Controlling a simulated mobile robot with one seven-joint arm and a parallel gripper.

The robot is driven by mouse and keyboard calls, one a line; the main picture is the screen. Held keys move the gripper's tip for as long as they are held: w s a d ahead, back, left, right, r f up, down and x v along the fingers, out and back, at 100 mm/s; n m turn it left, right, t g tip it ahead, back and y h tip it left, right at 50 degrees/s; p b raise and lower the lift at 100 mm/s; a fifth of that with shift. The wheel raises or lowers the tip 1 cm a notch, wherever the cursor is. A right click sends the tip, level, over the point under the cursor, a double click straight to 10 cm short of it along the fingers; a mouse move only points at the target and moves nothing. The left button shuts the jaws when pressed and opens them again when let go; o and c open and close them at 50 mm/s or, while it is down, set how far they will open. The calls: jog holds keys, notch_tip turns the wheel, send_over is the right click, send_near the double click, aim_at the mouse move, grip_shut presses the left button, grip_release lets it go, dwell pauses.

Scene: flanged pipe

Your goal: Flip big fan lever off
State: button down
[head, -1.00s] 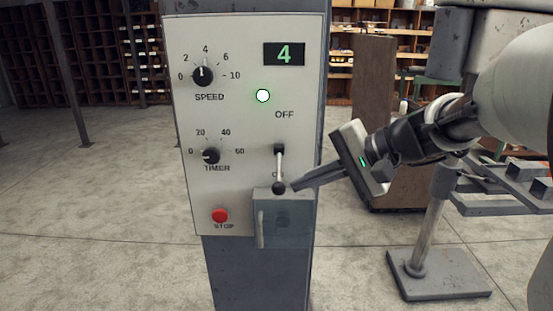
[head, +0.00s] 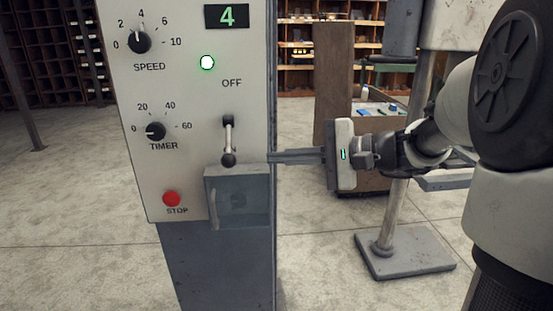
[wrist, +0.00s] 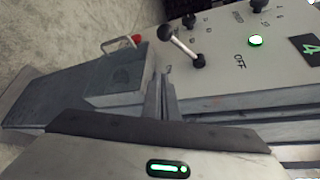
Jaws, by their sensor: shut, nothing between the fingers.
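The lever (head: 228,141) on the pale control panel hangs down, with its dark knob at the lower end. The OFF label (head: 232,83) is above its pivot. The wrist view also shows the lever (wrist: 182,46), with the knob end toward the clear box. My gripper (head: 272,157) is at the panel's right edge, to the right of the knob and apart from it. Its fingers are together and empty. In the wrist view the fingertips (wrist: 159,88) sit beside the clear box, short of the lever.
A clear box (head: 238,195) with a handle sticks out just below the lever. The panel also bears a speed dial (head: 139,40), a timer dial (head: 155,131), a red stop button (head: 171,199), a lit green lamp (head: 207,62) and a display reading 4 (head: 227,16).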

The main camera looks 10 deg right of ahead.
aim_at(229, 142)
jog(key=b+x, duration=0.1)
jog(key=x, duration=0.6)
jog(key=shift+a+f, duration=0.2)
jog(key=shift+a, duration=0.1)
jog(key=s+r, duration=0.1)
jog(key=s+a+r, duration=0.1)
jog(key=s, duration=0.1)
jog(key=shift+s, duration=0.1)
jog(key=shift+r, duration=0.1)
